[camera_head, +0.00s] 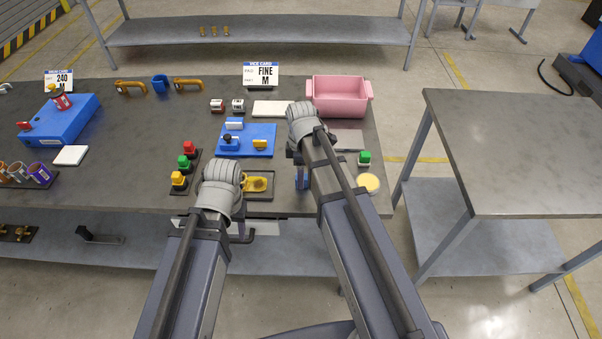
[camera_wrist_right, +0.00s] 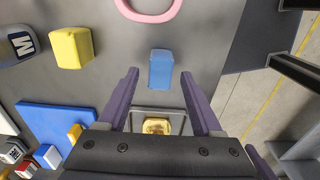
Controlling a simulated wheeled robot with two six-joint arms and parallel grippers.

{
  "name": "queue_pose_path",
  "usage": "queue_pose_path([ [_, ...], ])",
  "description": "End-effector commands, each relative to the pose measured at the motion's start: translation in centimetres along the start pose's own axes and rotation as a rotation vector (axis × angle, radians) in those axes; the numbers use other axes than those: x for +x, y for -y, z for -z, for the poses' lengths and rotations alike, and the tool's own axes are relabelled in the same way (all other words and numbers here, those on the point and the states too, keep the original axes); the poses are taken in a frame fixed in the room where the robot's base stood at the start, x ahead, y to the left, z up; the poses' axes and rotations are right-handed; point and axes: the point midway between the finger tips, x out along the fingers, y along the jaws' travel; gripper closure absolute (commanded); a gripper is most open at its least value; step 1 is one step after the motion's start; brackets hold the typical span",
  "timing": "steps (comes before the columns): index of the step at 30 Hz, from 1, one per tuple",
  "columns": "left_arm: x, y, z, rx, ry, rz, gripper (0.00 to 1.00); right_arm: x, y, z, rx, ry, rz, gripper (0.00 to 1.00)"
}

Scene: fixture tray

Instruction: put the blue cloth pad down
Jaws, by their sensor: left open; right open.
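The blue cloth pad (camera_wrist_right: 160,69) shows in the right wrist view, lying on the grey table between the fingertips. A gap shows on each side of it. My right gripper (camera_head: 301,181) is open and stands over the table's front part in the head view. There its arm hides most of what is under it. My left gripper (camera_head: 240,227) is open near the table's front edge, mostly hidden by its own wrist. I cannot see anything in it.
A small tray with a yellow part (camera_head: 258,183) lies between the grippers. A blue fixture board (camera_head: 262,142) lies behind it. A pink bin (camera_head: 340,95) stands at the back right.

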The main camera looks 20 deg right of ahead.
Motion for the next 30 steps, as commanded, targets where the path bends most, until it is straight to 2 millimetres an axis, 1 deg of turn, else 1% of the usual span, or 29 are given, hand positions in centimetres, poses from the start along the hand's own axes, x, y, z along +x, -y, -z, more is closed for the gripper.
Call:
queue_pose_path([
  [1, -1.3, 0.1, -0.1, 0.000, 0.000, 0.000, 0.50, -1.3, 0.0, 0.0, 0.000, 0.000, 0.000, 0.33],
  [15, -8.4, 0.8, -0.5, 0.002, 0.000, 0.000, 0.50, -8.4, 0.0, 0.0, 0.000, 0.000, 0.000, 0.33],
  [18, -9.5, 0.9, -0.6, 0.002, 0.000, 0.000, 0.50, -9.6, 0.0, 0.0, 0.000, 0.000, 0.000, 0.33],
  [22, -10.2, 1.0, -0.6, 0.002, 0.000, 0.000, 0.50, -10.3, 0.0, 0.0, 0.000, 0.000, 0.000, 0.33],
  [27, -10.2, 1.0, -0.6, 0.003, 0.000, 0.000, 0.50, -10.3, 0.1, 0.1, 0.003, 0.000, 0.000, 0.33],
  [29, -10.2, 1.0, -0.6, 0.003, 0.000, 0.000, 0.50, -10.3, 0.6, 0.3, 0.024, 0.003, 0.001, 0.33],
  [30, -10.2, 1.0, -0.6, 0.002, 0.000, 0.000, 0.50, -10.3, 1.3, 0.6, 0.053, 0.006, 0.002, 0.33],
])
